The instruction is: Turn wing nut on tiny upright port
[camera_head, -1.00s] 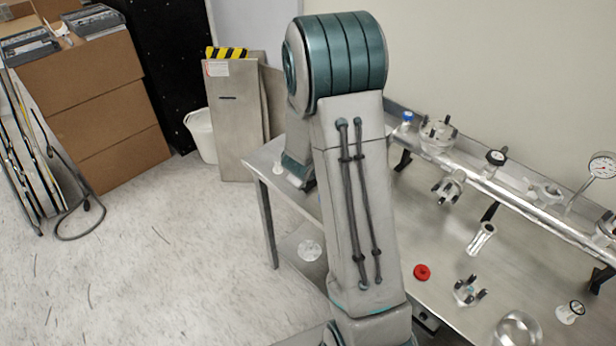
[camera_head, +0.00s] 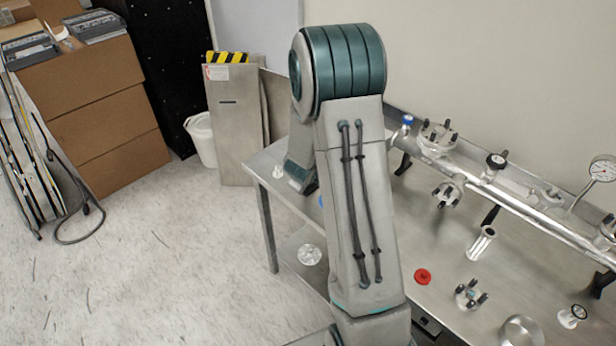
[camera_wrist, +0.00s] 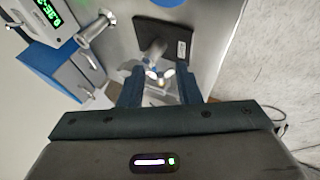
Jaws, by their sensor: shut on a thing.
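In the wrist view, a small pale metal wing nut (camera_wrist: 153,75) sits on a clamp at a tiny metal port (camera_wrist: 152,50) that stands by a dark square plate. My gripper (camera_wrist: 159,82) has one dark finger on each side of the wing nut and is shut on it. The fingers hide part of the clamp, and the exact contact is too small to make out. In the head view my arm hides the gripper and the port.
In the wrist view, a blue-and-grey box (camera_wrist: 68,75) with a metal port is at the left. In the head view, a metal bench (camera_head: 400,240) holds a long pipe manifold (camera_head: 520,205), a red cap (camera_head: 423,276) and loose flanges.

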